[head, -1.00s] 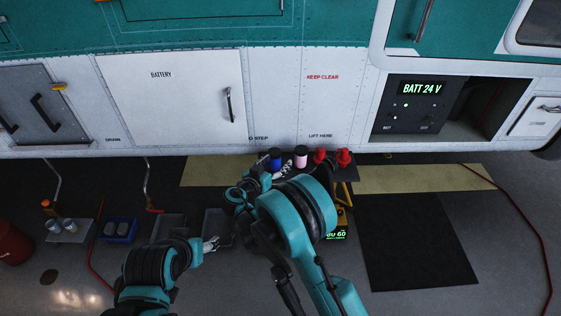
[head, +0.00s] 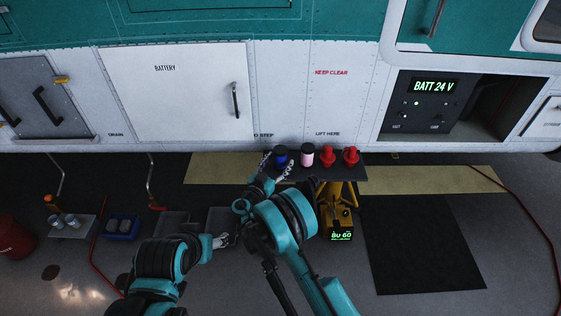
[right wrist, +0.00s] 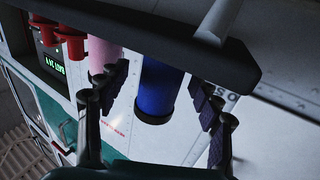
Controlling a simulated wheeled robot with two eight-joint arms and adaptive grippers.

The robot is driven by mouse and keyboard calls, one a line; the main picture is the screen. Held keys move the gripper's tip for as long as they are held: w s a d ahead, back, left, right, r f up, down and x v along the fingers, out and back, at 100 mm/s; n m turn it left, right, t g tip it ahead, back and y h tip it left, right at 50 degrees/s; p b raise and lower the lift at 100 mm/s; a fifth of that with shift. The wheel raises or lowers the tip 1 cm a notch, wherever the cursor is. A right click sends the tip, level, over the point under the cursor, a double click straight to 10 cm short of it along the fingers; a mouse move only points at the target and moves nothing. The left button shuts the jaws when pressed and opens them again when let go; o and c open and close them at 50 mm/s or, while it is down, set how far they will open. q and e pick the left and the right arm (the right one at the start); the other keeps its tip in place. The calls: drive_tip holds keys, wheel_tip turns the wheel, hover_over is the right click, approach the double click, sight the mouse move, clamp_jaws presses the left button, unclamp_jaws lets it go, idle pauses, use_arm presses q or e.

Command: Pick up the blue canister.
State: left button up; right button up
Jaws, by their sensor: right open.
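The blue canister (head: 280,156) stands upright at the left end of a dark shelf in the head view. In the right wrist view the blue canister (right wrist: 160,90) shows large between the two fingers of my right gripper (right wrist: 158,105), which is open with space on both sides. In the head view my right gripper (head: 276,168) is at the canister's near left side, partly hidden by its own arm. My left gripper (head: 224,240) is low on the left, away from the canister, too small to tell its jaws.
A pink canister (head: 307,155) stands just right of the blue one, with red items (head: 337,156) beyond it. A yellow stand (head: 338,205) is under the shelf (head: 356,172). The white aircraft side (head: 280,90) rises behind. Grey trays (head: 172,222) lie at lower left.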

drive_tip(key=shift+x, duration=0.85)
drive_tip(key=shift+a, duration=0.1)
drive_tip(key=shift+c, duration=0.5)
drive_tip(key=c, duration=1.2)
drive_tip(key=shift+c, duration=0.2)
